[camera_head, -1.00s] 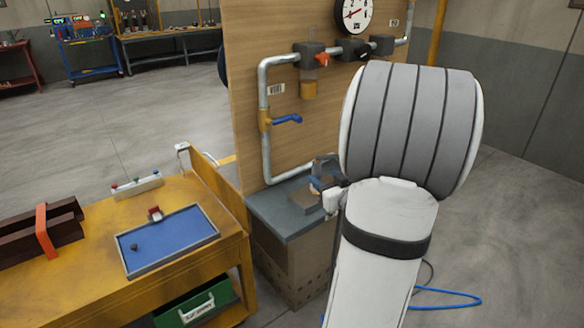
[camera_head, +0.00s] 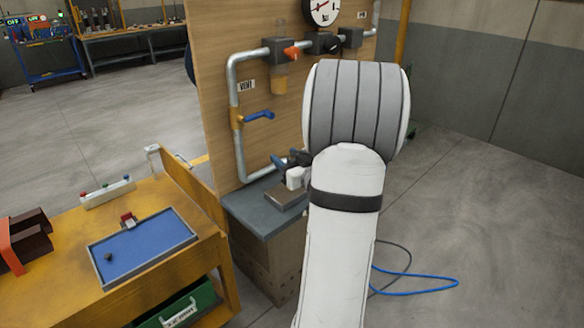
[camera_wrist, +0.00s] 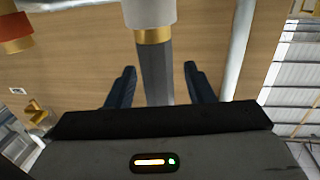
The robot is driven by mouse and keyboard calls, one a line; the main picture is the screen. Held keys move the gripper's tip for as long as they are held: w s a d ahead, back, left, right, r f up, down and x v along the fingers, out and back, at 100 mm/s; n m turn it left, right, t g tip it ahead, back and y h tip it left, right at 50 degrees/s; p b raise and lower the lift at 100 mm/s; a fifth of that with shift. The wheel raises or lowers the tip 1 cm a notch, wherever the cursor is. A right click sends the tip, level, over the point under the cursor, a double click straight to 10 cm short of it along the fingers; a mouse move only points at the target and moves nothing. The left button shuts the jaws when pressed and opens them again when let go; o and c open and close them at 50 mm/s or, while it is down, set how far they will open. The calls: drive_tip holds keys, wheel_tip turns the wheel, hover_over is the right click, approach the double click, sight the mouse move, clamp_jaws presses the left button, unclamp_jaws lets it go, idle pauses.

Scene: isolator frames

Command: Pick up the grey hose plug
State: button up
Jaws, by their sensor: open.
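In the wrist view, what looks like the grey hose plug (camera_wrist: 155,70) is a dark grey angular body. It meets a brass collar and a light grey cylinder at the top of the picture. My gripper (camera_wrist: 160,67) is open, with one dark blue finger on each side of the grey body and visible gaps to both. In the head view my gripper (camera_head: 284,162) is small, above the grey bench top by the wooden panel. I cannot make out the plug there.
The wooden panel (camera_head: 221,115) carries pipes, a gauge (camera_head: 322,10) and a blue-handled valve (camera_head: 258,115). A grey block (camera_head: 284,197) lies on the bench below my gripper. An orange fitting (camera_wrist: 15,30) shows at left in the wrist view. A yellow table (camera_head: 60,280) holds a blue tray (camera_head: 150,235).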

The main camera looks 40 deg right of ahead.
drive_tip(key=shift+c, duration=0.5)
clamp_jaws()
drive_tip(key=shift+r, duration=0.1)
drive_tip(key=s+a+r, duration=0.1)
drive_tip(key=s+r, duration=0.2)
drive_tip(key=s, duration=1.5)
drive_tip(key=shift+a+r, duration=0.15)
drive_tip(key=shift+r, duration=0.1)
